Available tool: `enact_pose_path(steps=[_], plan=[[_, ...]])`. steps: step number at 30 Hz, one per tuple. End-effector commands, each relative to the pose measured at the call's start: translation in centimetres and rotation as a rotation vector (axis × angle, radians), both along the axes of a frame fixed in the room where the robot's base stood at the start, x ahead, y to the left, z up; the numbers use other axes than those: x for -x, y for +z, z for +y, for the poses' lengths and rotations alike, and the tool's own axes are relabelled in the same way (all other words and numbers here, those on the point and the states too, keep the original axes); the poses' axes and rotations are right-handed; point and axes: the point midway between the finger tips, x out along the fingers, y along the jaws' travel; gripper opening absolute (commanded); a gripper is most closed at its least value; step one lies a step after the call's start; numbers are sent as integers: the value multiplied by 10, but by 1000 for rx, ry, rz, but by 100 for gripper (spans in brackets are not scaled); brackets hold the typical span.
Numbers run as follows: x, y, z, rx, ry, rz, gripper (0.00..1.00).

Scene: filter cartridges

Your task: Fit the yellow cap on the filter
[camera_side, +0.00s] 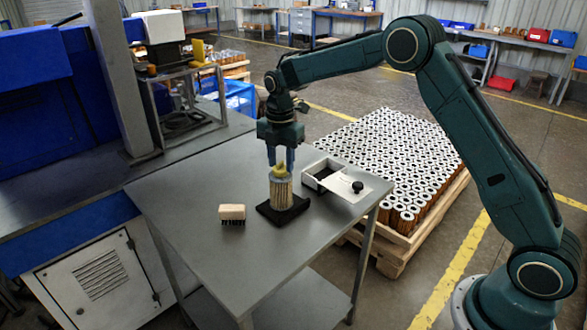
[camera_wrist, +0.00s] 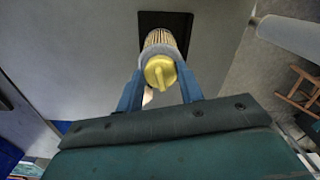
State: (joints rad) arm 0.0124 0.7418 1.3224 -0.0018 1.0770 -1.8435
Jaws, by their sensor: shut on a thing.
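The filter (camera_side: 282,194), a pale pleated cylinder, stands upright on a black mat (camera_side: 268,211) on the grey table. The yellow cap (camera_side: 279,171), with a raised grip bar, is at the filter's top end. In the wrist view the cap (camera_wrist: 159,71) covers the near end of the filter (camera_wrist: 160,39). My gripper (camera_side: 280,157) points down from above, its blue fingers on either side of the cap. It is shut on the cap. I cannot tell whether the cap is fully seated or slightly above the filter's rim.
A brush (camera_side: 232,212) with a pale wooden back lies left of the mat. A pallet of filters (camera_side: 400,165) stands behind the table. The table's front left is clear.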

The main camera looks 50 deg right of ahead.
Motion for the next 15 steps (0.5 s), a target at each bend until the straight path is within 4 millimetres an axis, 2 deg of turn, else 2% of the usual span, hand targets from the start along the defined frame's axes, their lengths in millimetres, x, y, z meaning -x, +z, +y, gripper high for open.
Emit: enact_pose_path(steps=[10,11,14,15], plan=[[0,0,0,0,0,0,22],[0,0,0,0,0,0,39],[0,0,0,0,0,0,58],[0,0,0,0,0,0,62]])
